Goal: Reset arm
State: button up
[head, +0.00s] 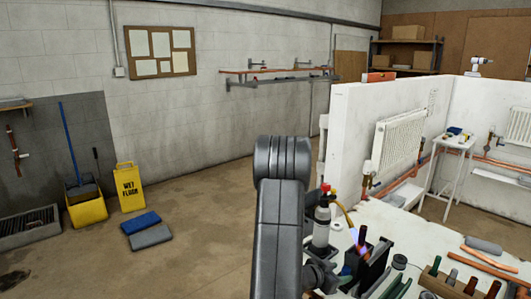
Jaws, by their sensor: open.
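My arm rises in the middle foreground of the head view, with its elbow up. A further dark link bends off to the right, low in the picture. I cannot make out my gripper's fingers, and no held thing shows. The white workbench (430,237) lies to the right of my arm. On it, close beside the arm, stand a bottle with a red top (322,222) and a dark tool holder (372,268) with handles sticking up.
A wooden rack (449,283) of tools and copper pipes (488,262) lie on the bench. A white partition (375,105) carries a radiator (399,140). At left stand a yellow wet floor sign (130,188), a mop bucket (86,208) and folded pads (146,229). Floor between is clear.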

jog(key=v, duration=1.1)
send_near(350, 264)
jog(key=d+f, duration=0.1)
jog(key=w+d+f, duration=0.1)
jog(key=d, duration=0.1)
jog(key=w+d+f, duration=0.1)
jog(key=f, duration=0.1)
jog(key=shift+d, duration=0.35)
jog(key=w+d+p, duration=0.1)
jog(key=w+d, duration=0.1)
jog(key=d, duration=0.1)
jog(key=shift+w, duration=0.35)
jog(key=shift+w+d, duration=0.3)
jog(key=shift+r, duration=0.1)
